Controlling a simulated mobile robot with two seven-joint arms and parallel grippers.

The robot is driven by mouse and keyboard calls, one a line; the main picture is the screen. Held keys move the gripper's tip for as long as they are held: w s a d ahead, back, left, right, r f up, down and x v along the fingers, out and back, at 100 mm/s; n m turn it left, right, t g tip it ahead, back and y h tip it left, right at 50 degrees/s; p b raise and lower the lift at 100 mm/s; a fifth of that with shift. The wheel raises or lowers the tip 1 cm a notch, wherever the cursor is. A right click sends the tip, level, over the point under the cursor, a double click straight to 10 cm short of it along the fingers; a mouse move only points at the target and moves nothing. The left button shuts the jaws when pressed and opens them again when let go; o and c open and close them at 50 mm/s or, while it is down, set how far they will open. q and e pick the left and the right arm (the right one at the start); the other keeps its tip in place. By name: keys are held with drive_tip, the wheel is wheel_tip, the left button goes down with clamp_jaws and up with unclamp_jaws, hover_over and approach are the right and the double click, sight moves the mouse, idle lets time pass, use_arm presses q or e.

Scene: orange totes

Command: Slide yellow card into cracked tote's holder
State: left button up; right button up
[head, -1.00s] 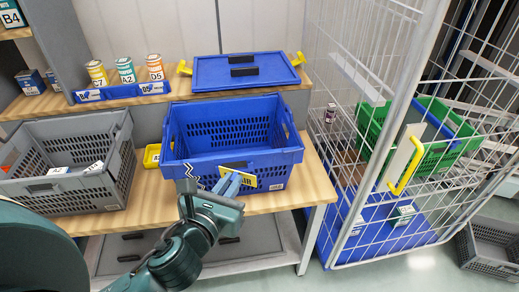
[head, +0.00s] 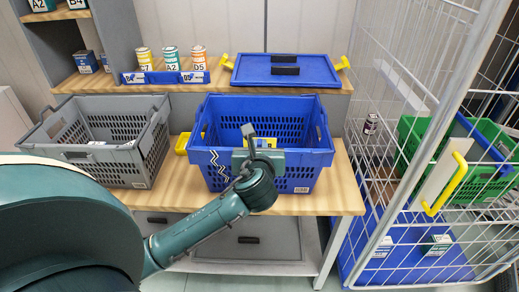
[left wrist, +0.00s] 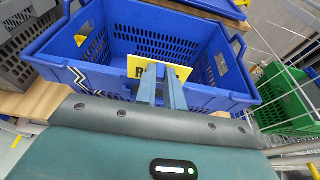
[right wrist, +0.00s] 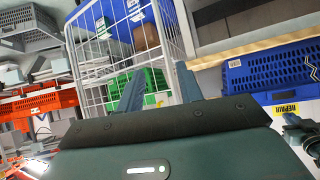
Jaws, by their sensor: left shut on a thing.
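The blue tote (head: 300,158) with a white zigzag crack mark stands on the wooden bench; it also shows in the left wrist view (left wrist: 90,75) and the right wrist view (right wrist: 262,78). My left gripper (head: 249,132) is at the tote's front rim, shut on the yellow card (left wrist: 182,72). The card also shows in the right wrist view (right wrist: 286,109), beside the tote's rim, with dark lettering. In the head view my gripper mostly hides the card and the tote's front middle, so the holder is not visible. My right gripper (right wrist: 158,85) is open and empty, away from the tote.
A grey tote (head: 110,155) stands left of the blue one, with a small yellow bin (head: 182,143) between them. A blue lid (head: 285,70) and several cans lie on the shelf behind. A wire cage (head: 375,180) with a green tote (head: 470,165) stands at right.

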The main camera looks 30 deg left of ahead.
use_arm(q)
drive_tip(key=shift+f+b, duration=0.45)
drive_tip(key=shift+f, duration=0.05)
use_arm(e)
drive_tip(key=shift+a+r+y, duration=0.15)
drive_tip(key=shift+a+y, duration=0.15)
drive_tip(key=shift+a, duration=0.2)
drive_tip(key=shift+d+r, duration=0.1)
drive_tip(key=shift+r, duration=0.05)
use_arm(q)
drive_tip(key=shift+f+p, duration=0.2)
drive_tip(key=shift+p, duration=0.3)
use_arm(e)
drive_tip(key=shift+w+r, duration=0.2)
drive_tip(key=shift+r, duration=0.1)
drive_tip(key=shift+r, duration=0.1)
use_arm(q)
drive_tip(key=shift+p, duration=0.65)
use_arm(e)
drive_tip(key=shift+r, duration=0.5)
